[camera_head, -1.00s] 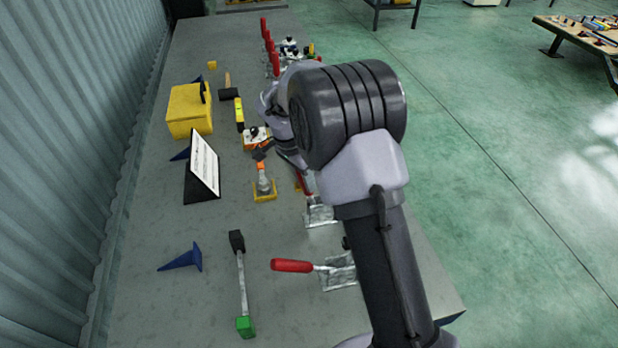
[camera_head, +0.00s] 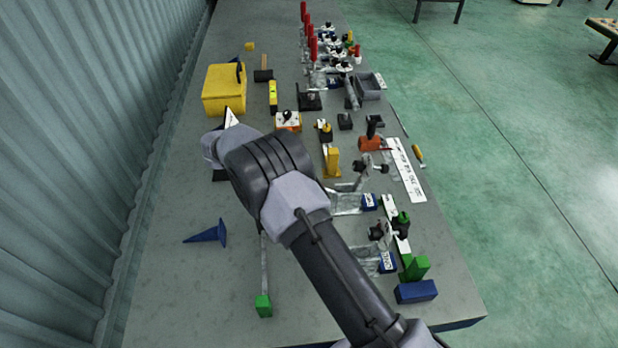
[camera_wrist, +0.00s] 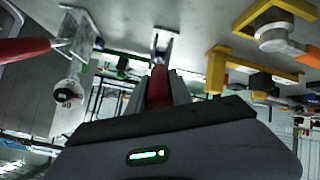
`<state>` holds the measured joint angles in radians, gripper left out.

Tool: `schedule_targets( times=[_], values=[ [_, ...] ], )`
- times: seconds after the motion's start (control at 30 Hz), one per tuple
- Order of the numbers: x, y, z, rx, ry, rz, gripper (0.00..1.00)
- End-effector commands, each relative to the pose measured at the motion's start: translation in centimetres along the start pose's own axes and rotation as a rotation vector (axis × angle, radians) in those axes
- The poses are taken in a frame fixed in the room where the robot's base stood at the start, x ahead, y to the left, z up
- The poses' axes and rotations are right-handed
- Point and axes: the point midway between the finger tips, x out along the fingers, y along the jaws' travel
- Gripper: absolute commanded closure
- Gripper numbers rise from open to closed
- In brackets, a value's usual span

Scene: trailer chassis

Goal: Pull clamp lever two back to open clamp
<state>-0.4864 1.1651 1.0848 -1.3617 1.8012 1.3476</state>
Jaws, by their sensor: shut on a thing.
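In the wrist view my gripper (camera_wrist: 158,74) is shut on a red lever handle (camera_wrist: 158,90) that lies between its two fingers. A metal clamp part (camera_wrist: 164,42) shows just beyond the handle. In the head view my gripper and the held lever are hidden behind my arm. Two toggle clamps show right of my arm: a middle one (camera_head: 349,203) and a nearer one (camera_head: 373,264). A second red lever (camera_wrist: 24,48) with its metal clamp (camera_wrist: 76,36) is at the left of the wrist view, apart from my gripper.
Several clamps with upright red levers (camera_head: 312,48) stand at the far end. A yellow block (camera_head: 333,162) and blue block (camera_head: 416,291) stand on the right.

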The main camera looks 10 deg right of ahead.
Motion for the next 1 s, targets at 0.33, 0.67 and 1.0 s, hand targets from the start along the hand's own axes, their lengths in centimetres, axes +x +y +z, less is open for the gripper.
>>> schedule_targets(
  times=[0.33, 0.67, 1.0],
  values=[
    [0.19, -0.18, 0.54, -0.003, 0.032, 0.019, 1.00],
    [0.26, -0.12, 0.63, -0.004, 0.030, 0.022, 0.64],
    [0.17, -0.16, 0.47, -0.002, 0.031, 0.019, 0.52]
  ],
)
